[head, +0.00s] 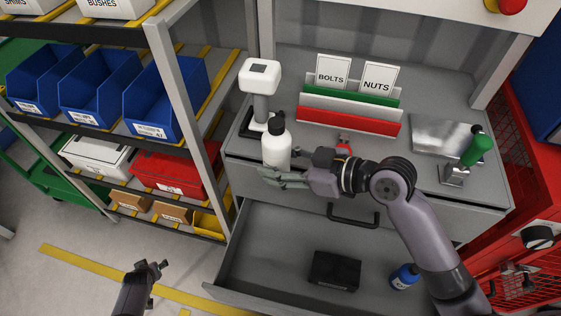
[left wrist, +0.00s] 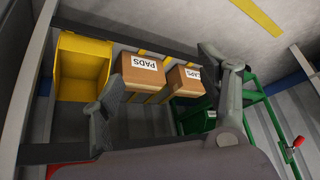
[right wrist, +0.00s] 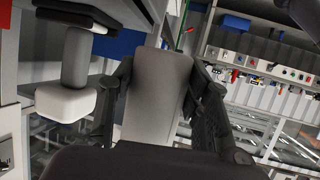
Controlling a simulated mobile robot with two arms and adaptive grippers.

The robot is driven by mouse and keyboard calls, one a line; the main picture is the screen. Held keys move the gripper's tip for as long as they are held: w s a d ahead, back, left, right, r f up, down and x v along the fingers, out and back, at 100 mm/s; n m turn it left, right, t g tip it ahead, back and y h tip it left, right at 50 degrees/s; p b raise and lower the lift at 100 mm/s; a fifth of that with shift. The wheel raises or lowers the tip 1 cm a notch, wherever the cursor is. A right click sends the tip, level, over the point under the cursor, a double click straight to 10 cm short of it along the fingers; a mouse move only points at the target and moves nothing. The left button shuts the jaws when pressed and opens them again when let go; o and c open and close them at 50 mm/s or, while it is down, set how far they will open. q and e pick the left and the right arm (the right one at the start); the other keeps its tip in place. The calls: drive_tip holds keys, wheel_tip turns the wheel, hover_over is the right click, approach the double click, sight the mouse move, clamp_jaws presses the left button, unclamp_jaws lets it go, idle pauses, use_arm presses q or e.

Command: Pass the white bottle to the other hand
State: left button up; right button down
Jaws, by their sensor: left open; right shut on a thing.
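The white bottle (head: 277,148) with a black cap is upright in the head view, over the left front part of the workbench top. My right gripper (head: 284,176) is shut on it, low on its body. In the right wrist view the bottle (right wrist: 157,95) fills the space between the two fingers. My left gripper (head: 157,268) is low at the bottom left of the head view, well away from the bottle. It is open and empty. In the left wrist view its fingers (left wrist: 165,95) are spread before the shelf boxes.
A white scanner on a stand (head: 260,80) stands just behind the bottle. The drawer (head: 265,250) below is open and holds a black box (head: 335,271) and a blue bottle (head: 405,277). A shelf rack with blue bins (head: 165,100) stands at the left.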

drive_tip(key=shift+r, duration=0.1)
use_arm(q)
drive_tip(key=s+d+f+m+g+h, duration=0.1)
drive_tip(key=s+d+f+m, duration=0.1)
drive_tip(key=s+d, duration=0.4)
drive_tip(key=s+d+f+m+g+h, duration=0.1)
drive_tip(key=s+d+f+m, duration=0.2)
drive_tip(key=s, duration=1.2)
drive_tip(key=s+d+f+m+g+h, duration=0.1)
drive_tip(key=s+d+f+m+g, duration=0.1)
drive_tip(key=s+d+f, duration=0.3)
drive_tip(key=s+d, duration=0.3)
drive_tip(key=s, duration=0.3)
drive_tip(key=shift+d+f, duration=0.3)
drive_tip(key=shift+d, duration=0.1)
